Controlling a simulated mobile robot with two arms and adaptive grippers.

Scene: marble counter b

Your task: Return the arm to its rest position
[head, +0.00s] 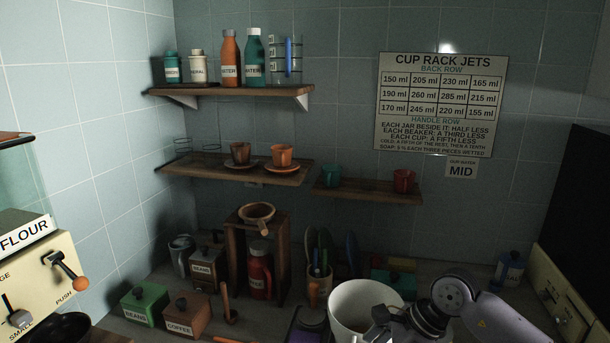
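My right arm (500,319) comes in at the bottom right, with pale links and a round grey joint. Its dark gripper (388,326) is at the bottom edge, in front of the right side of a large white pot (360,300) and overlapping it in the picture. The fingertips are not clear, so I cannot tell whether it is open or shut, or whether it touches the pot. My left arm and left gripper are not in view.
A utensil holder (318,288) with several tools, a red flask (260,275) and a wooden stand (284,262) are left of the pot. A blue-lidded jar (511,268) and a cream machine (560,296) are on the right. Shelves (240,168) hang above.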

